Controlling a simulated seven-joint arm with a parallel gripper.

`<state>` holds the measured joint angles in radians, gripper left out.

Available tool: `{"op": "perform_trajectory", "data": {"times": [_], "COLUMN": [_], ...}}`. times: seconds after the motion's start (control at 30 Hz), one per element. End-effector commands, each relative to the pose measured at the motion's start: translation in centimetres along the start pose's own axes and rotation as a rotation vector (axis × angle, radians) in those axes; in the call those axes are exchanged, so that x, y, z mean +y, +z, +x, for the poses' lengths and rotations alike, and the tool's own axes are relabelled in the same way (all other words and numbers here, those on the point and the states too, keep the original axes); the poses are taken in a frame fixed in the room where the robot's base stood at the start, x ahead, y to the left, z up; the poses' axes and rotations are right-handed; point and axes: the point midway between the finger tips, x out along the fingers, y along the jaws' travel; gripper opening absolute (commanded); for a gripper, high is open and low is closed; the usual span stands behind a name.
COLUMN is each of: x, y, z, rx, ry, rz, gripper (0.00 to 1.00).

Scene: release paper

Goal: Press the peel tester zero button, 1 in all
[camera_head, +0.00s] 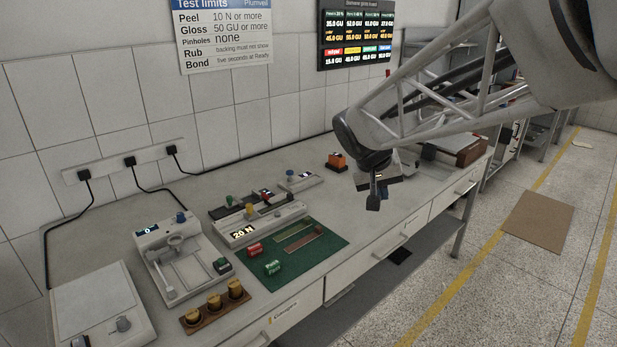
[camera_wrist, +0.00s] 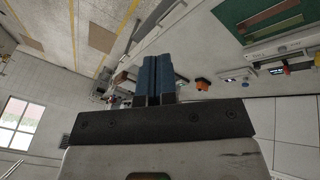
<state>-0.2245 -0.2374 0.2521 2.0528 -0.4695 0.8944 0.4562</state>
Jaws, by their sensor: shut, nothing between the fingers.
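A grey bench device with a display reading "20 N" (camera_head: 243,234) stands mid-bench; its newton reading marks it as the likely peel tester. Small coloured knobs, including a yellow one (camera_head: 249,208) and a green one (camera_head: 229,199), stand on or just behind it; I cannot tell which part is the zero button. My gripper (camera_head: 373,203) is shut and empty, pointing down over the bench's front right, well right of the device. In the wrist view its two blue fingers (camera_wrist: 154,62) lie together with nothing between them.
A green mat (camera_head: 333,241) with strips and small blocks lies in front of the device. Left are a grey stand with a blue knob (camera_head: 181,217), a wooden rack of brass weights (camera_head: 216,314) and a flat scale (camera_head: 95,303). An orange item (camera_head: 337,160) stands behind my gripper.

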Motion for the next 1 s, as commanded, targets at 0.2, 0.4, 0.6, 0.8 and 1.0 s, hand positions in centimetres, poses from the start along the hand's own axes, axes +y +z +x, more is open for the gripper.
{"op": "perform_trajectory", "data": {"times": [0.2,0.4,0.6,0.8,1.0], "x": [-3.2,-6.5,-10.1,-14.2,-18.8], "y": [-4.8,-8.9,-12.8,-16.2,-19.4], "z": [1.4,2.8,4.4,6.1,7.9], "rx": [0.033,0.068,0.108,0.151,0.197], "ry": [0.04,0.073,0.103,0.129,0.15], "rz": [-0.021,-0.036,-0.052,-0.068,-0.085], "gripper": [0.0,0.0,0.0,0.0,0.0]}}
